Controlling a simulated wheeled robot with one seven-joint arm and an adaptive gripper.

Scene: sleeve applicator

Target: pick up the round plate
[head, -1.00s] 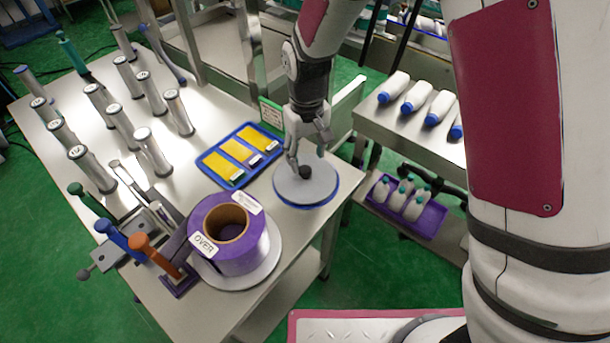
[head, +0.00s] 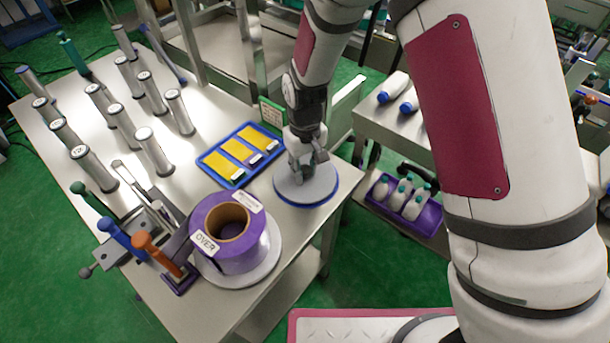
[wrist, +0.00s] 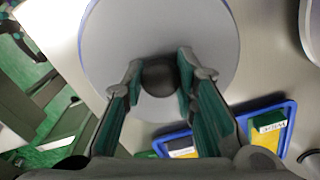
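The round plate (head: 292,191) is a pale grey disc with a blue rim, lying on the metal table near its right corner. In the wrist view the plate (wrist: 160,35) fills the upper middle, with a dark round knob (wrist: 160,77) at its centre. In the wrist view my gripper (wrist: 160,80) has one finger on each side of the knob. The fingertips are close to its sides; I cannot tell whether they press on it.
A blue tray with yellow cards (head: 228,172) lies just left of the plate. A purple tape roll (head: 243,262) sits nearer on a pale disc. Several upright metal cylinders (head: 152,150) stand further left.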

